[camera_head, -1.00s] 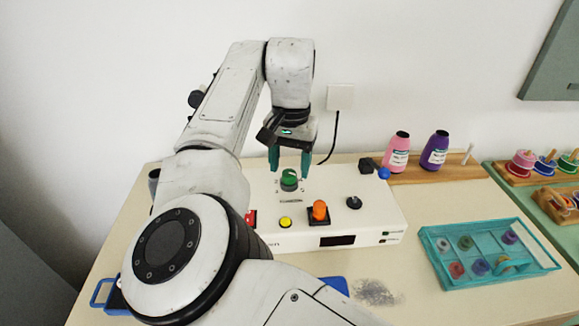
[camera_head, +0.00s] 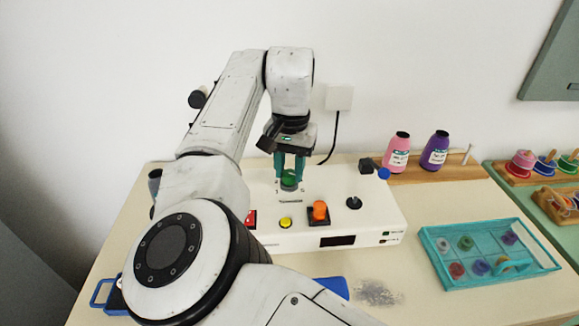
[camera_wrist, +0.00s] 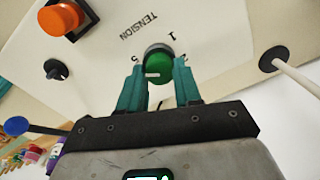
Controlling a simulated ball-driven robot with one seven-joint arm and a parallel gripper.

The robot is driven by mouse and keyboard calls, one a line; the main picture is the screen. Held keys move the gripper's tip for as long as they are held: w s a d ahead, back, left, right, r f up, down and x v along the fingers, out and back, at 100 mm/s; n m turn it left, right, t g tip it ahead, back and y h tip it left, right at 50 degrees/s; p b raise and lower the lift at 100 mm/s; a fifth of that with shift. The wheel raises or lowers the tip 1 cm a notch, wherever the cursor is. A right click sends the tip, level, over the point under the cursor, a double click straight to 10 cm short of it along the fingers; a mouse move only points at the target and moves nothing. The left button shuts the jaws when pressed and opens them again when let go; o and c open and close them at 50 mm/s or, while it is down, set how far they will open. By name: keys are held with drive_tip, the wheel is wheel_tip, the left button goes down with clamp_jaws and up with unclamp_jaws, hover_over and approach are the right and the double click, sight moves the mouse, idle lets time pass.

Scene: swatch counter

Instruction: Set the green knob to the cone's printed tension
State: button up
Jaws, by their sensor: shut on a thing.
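The green knob (camera_head: 289,177) stands on the white machine box (camera_head: 375,220) at its back left. My gripper (camera_head: 289,173) points down and is shut on the knob. In the wrist view the knob (camera_wrist: 160,68) sits between the two teal fingers (camera_wrist: 159,77), with a white mark towards its left side. Printed around it are "TENSION", 1, 2 and 5; other numbers are hidden by the fingers. A pink cone (camera_head: 397,152) and a purple cone (camera_head: 435,152) stand upright on a wooden rack, their label print too small to read.
A teal tray (camera_head: 440,262) with spools lies right.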

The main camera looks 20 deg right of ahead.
drive_tip(key=shift+c, duration=0.4)
drive_tip(key=shift+r+p, duration=0.1)
drive_tip(key=shift+p, duration=0.35)
drive_tip(key=n+p, duration=0.2)
drive_tip(key=p, duration=0.1)
drive_tip(key=shift+r, duration=0.2)
drive_tip(key=n+p, duration=0.3)
drive_tip(key=p, duration=0.2)
drive_tip(key=n+p, duration=0.4)
drive_tip(key=p, duration=0.1)
drive_tip(key=shift+n+p, duration=0.3)
drive_tip(key=shift+p, duration=0.05)
drive_tip(key=shift+a+f+n+p, duration=0.1)
drive_tip(key=shift+f+n+p, duration=0.15)
drive_tip(key=shift+n+p, duration=0.9)
drive_tip(key=o, duration=1)
